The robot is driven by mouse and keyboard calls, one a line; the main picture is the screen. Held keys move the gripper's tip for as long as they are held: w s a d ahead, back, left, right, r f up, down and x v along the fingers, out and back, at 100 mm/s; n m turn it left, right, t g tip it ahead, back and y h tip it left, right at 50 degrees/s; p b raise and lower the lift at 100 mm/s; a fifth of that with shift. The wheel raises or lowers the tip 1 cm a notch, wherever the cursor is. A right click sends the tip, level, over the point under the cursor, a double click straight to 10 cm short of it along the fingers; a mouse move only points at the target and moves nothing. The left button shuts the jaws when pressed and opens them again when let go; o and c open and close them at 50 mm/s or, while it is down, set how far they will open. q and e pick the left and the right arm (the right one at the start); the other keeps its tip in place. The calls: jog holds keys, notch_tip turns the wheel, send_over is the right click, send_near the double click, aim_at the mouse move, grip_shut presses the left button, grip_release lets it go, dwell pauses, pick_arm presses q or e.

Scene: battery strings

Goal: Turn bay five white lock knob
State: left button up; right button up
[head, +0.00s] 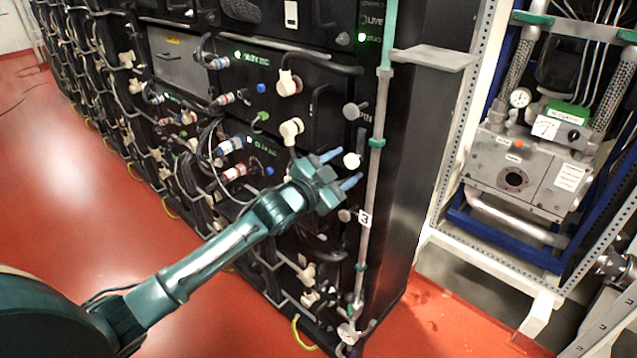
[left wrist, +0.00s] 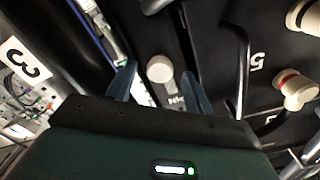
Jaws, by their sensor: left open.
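The white lock knob (head: 351,160) is a small round white knob on the dark front of the battery rack, near its right edge. In the left wrist view the knob (left wrist: 160,68) shows between my two fingers, with a digit five (left wrist: 257,62) on the panel to its right. My left gripper (head: 349,166) is open, with its blue-grey fingers pointing at the rack on either side of the knob. In the left wrist view the gripper (left wrist: 160,86) appears empty, with no clear finger contact on the knob. The exact depth between fingertips and knob cannot be told. My right gripper is not in view.
A vertical grey pipe (head: 372,185) with green clamps and a label three (head: 364,218) run close right of the knob. Cream elbow connectors (head: 290,130) and cables stick out on the left. A grey machine (head: 525,165) stands at right. Red floor (head: 120,225) is open at left.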

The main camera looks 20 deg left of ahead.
pick_arm(q)
jog(key=b+v, duration=0.1)
jog(key=v, duration=0.9)
jog(key=shift+s, duration=0.25)
jog(key=shift+a+r, duration=0.1)
